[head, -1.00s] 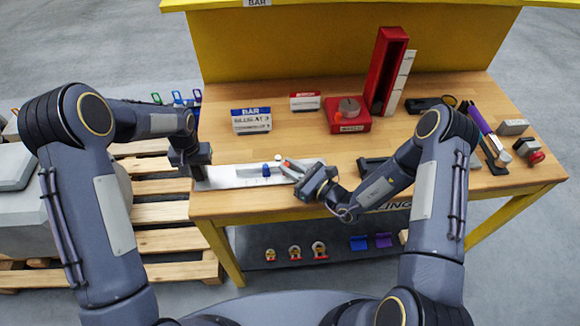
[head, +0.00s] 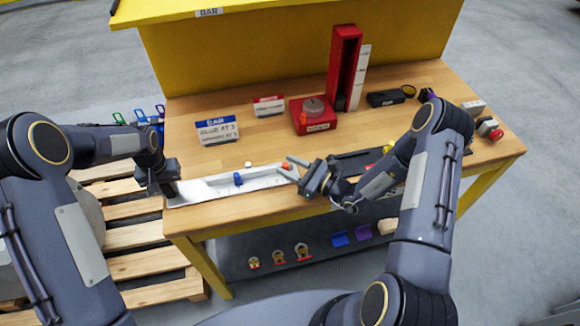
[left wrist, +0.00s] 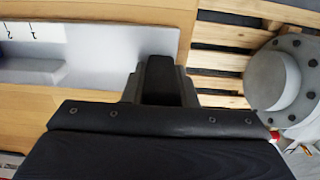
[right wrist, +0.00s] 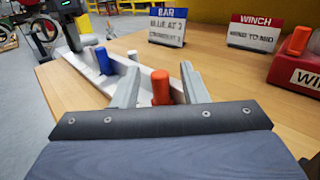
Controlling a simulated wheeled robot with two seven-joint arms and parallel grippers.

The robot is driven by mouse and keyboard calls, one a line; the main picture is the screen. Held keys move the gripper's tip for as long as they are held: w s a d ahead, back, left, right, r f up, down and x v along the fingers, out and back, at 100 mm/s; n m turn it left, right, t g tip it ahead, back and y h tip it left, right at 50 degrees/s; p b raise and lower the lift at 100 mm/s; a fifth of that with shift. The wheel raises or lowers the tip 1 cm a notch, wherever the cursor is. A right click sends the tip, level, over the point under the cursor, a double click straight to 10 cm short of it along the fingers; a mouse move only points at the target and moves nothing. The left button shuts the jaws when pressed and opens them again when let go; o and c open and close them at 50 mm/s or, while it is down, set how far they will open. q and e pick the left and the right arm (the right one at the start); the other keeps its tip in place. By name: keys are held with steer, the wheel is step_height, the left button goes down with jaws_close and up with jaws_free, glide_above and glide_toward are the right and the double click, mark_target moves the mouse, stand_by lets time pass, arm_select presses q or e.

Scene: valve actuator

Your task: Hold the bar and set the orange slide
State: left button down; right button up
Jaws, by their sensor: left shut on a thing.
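The pale bar (head: 208,190) lies along the table's front left edge. My left gripper (head: 170,187) is shut on its left end; in the left wrist view the gripper (left wrist: 160,75) is over the bar (left wrist: 105,48), with printed numbers visible at the upper left. The blue slide (head: 238,179) stands mid-bar. The orange slide (head: 286,166) is near the bar's right end. In the right wrist view it is an upright orange peg (right wrist: 161,88) between the two separated fingers of my right gripper (right wrist: 160,73), with the blue peg (right wrist: 104,61) further off. Contact with the fingers is unclear.
A blue-headed BAR sign (head: 217,130) stands behind the bar; its smaller text is blurred. A red WINCH box (head: 310,115) and tall red holder (head: 343,65) are further back. A dark tray (head: 355,162) lies right of my right gripper. Table is clear between bar and signs.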

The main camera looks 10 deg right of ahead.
arm_select(q)
steer(key=shift+s+f, duration=0.25)
steer(key=shift+f, duration=0.1)
arm_select(e)
steer(key=v, duration=1.2)
steer(key=shift+s, duration=0.1)
arm_select(q)
steer(key=c, duration=1.1)
jaws_free()
steer(key=shift+w+r, duration=0.2)
steer(key=shift+w, duration=0.05)
